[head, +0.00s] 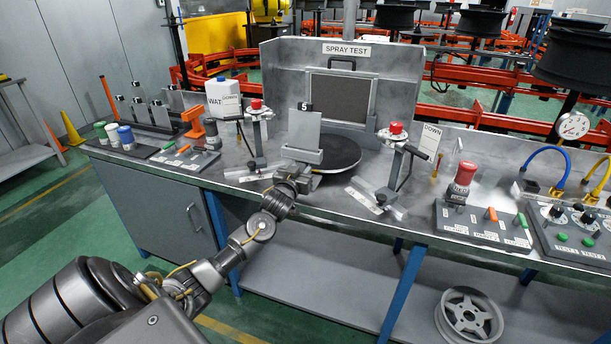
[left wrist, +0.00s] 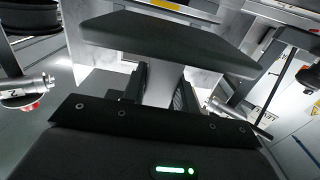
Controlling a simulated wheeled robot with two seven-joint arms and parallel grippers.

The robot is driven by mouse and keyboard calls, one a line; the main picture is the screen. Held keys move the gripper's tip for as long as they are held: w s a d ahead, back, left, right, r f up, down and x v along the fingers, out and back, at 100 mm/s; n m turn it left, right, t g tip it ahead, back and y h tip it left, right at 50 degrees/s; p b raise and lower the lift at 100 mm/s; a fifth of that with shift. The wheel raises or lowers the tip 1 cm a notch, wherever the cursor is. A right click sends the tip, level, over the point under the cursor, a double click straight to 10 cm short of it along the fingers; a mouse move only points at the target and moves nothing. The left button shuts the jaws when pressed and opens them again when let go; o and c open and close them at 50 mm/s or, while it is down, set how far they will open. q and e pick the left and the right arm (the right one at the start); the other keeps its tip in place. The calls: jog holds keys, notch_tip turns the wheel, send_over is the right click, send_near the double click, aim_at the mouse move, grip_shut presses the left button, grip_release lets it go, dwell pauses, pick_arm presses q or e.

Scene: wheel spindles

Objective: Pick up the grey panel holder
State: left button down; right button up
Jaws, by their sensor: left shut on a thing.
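The grey panel holder (head: 302,155) stands upright in front of the round black turntable (head: 340,153), with a flat grey panel marked 5 (head: 305,127) rising from it. My left gripper (head: 294,172) reaches in from the lower left and is shut on the holder's lower part. In the left wrist view the holder (left wrist: 170,42) shows as a wide dark slab, with its lighter stem between the fingers of my left gripper (left wrist: 160,88). I cannot tell whether the holder touches anything beneath it. My right gripper is out of view.
Red-topped clamp stands (head: 257,130) and (head: 394,150) flank the turntable. The spray test booth (head: 400,75) is behind. A button panel (head: 483,228) and gauge (head: 572,126) are at right; cups and switches at left. A wheel (head: 470,318) lies on the lower shelf.

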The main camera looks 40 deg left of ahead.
aim_at(296, 159)
pick_arm(q)
jog(key=s+r, duration=0.1)
jog(key=r, duration=0.1)
jog(key=s+r, duration=0.1)
jog(key=s, duration=0.1)
jog(key=shift+a+r, duration=0.2)
jog(key=shift+r, duration=0.2)
jog(key=s+a+r, duration=0.1)
jog(key=s+r, duration=0.3)
jog(key=s, duration=0.5)
jog(key=shift+b, duration=0.45)
